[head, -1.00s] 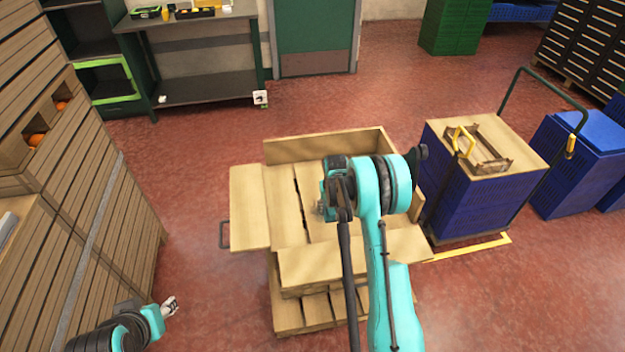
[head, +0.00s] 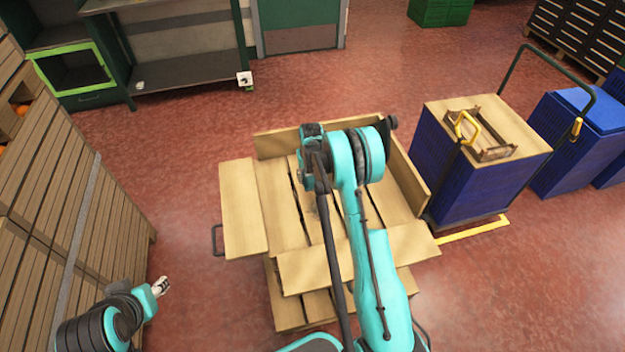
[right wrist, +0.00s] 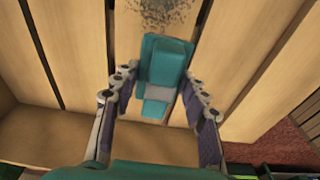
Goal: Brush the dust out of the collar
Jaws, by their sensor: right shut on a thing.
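The wooden collar (head: 405,172) stands on a pallet, with low walls around a slatted floor. My right gripper (right wrist: 160,82) is shut on a teal brush (right wrist: 165,62) with a grey band, held over the slats inside the collar. A dark speckled patch of dust (right wrist: 168,12) lies on the slats just beyond the brush in the right wrist view. The brush's bristles are hidden, so contact with the slats cannot be told. In the head view my right arm covers much of the collar's middle. My left gripper (head: 160,287) hangs empty at lower left, its opening too small to tell.
A blue crate stack (head: 465,185) with a wooden top stands close right of the collar on a cart. A slatted wooden bin stack (head: 60,215) with oranges is at left. A dark metal bench (head: 190,70) stands behind. Red floor is open between them.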

